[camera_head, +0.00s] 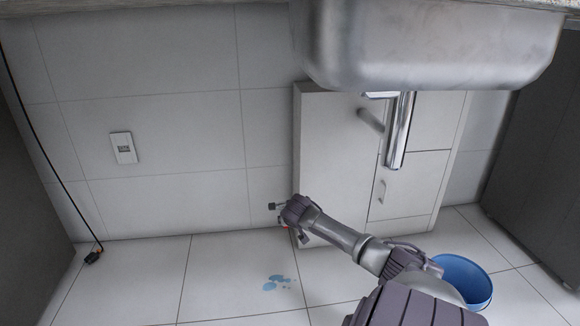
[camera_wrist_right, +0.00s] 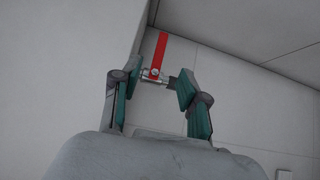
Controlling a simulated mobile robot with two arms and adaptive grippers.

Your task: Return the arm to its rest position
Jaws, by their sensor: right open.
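My right arm reaches in from the bottom right of the head view, and its gripper (camera_head: 287,218) is low beside the left edge of the white cabinet. In the right wrist view the gripper (camera_wrist_right: 152,86) is open, its two fingers spread apart. A small metal valve with a red lever (camera_wrist_right: 161,52) shows between and beyond the fingertips. I cannot tell whether the fingers touch it. In the head view the gripper mostly hides the valve. My left gripper is not in view.
A steel sink (camera_head: 430,45) hangs above, with a chrome pipe (camera_head: 400,130) below it. The white cabinet (camera_head: 330,150) stands behind my arm. A blue bucket (camera_head: 466,279) is on the floor at right. Blue puddles (camera_head: 277,282) lie on the tiles. A black cable (camera_head: 45,150) hangs at left.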

